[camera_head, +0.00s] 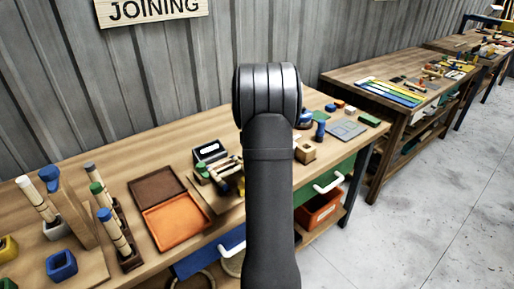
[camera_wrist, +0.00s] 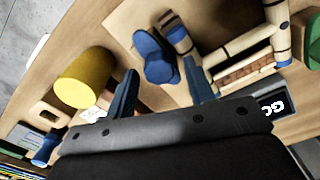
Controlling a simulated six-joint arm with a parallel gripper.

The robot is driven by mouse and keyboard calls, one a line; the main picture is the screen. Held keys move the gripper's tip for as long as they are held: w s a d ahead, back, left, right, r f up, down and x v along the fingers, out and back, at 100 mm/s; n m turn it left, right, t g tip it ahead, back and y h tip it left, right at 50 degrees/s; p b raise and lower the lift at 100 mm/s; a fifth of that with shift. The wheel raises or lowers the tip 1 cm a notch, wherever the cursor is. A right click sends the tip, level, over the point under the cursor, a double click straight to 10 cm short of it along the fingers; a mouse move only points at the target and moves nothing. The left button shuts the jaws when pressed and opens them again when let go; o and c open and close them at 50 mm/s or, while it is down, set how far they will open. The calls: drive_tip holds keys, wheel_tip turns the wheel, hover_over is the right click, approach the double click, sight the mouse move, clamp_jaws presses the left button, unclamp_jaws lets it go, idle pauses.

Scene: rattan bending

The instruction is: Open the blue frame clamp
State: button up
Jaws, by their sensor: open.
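The blue frame clamp (camera_wrist: 155,56) shows in the wrist view as a blue piece with rounded ends, at a corner of a light rattan frame (camera_wrist: 245,50). My gripper (camera_wrist: 161,66) has its two dark blue fingers spread apart. The clamp lies between and just beyond the fingertips in the picture. I cannot tell whether the right finger touches it, and nothing is clearly held. In the head view my arm hides the gripper and the clamp. Part of the rattan frame (camera_head: 226,170) shows left of my arm.
A yellow cylinder (camera_wrist: 85,78) stands close to the left finger. An orange tray (camera_head: 176,226) and upright rattan poles (camera_head: 115,235) are at the left.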

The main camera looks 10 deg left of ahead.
wheel_tip(320, 180, up, 17)
drive_tip(key=shift+r, duration=0.15)
idle(0.5)
wheel_tip(320, 180, down, 18)
drive_tip(key=shift+r, duration=0.2)
idle(0.3)
drive_tip(key=shift+r, duration=0.1)
